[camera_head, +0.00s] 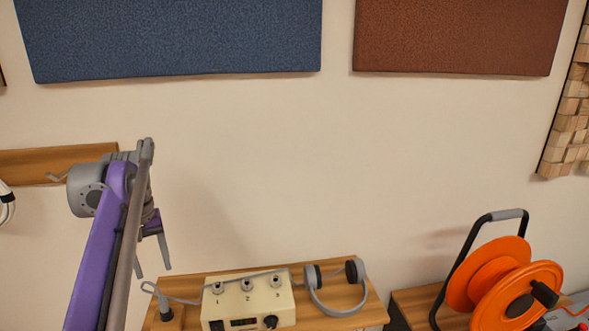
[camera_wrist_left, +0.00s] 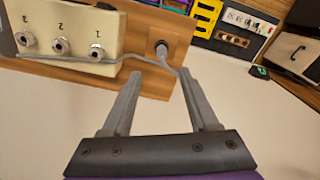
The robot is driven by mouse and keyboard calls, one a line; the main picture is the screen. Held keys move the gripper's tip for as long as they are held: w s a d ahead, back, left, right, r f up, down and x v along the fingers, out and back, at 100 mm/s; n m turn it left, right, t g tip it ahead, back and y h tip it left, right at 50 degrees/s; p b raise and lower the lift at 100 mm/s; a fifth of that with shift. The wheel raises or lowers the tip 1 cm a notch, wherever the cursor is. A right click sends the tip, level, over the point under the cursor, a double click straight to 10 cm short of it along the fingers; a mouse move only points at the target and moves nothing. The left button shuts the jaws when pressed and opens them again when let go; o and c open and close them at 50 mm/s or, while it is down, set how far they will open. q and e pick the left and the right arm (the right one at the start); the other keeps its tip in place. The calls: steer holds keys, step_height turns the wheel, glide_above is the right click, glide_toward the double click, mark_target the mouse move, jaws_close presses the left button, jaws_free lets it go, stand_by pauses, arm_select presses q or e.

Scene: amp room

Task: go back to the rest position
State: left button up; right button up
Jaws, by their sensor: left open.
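My left gripper (camera_head: 152,257) hangs at the end of my purple and grey arm, above the left end of a wooden shelf. In the left wrist view its two grey fingers (camera_wrist_left: 160,85) are spread with nothing between them. A cream box (camera_head: 250,301) with sockets numbered 1, 2 and 3 sits on the wooden shelf (camera_head: 345,292). A grey cable (camera_head: 178,299) runs along the box to a plug (camera_head: 164,308) standing at the shelf's left end. The plug also shows beyond the fingertips in the left wrist view (camera_wrist_left: 161,50). My right gripper is out of view.
Grey headphones (camera_head: 337,287) rest at the right of the box. An orange cable reel (camera_head: 500,280) stands farther right. Blue (camera_head: 170,38) and brown (camera_head: 455,35) panels hang on the wall. A wooden rail (camera_head: 50,164) is behind my left arm. The middle wall area is clear.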

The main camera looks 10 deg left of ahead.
arm_select(q)
steer(key=s+d+f+m+t, duration=0.5)
steer(key=s+d+f+m, duration=0.2)
steer(key=s+d+f, duration=1.2)
step_height(320, 180, down, 4)
steer(key=shift+s+d+f, duration=0.1)
steer(key=shift+s+d, duration=0.3)
steer(key=shift+d, duration=0.05)
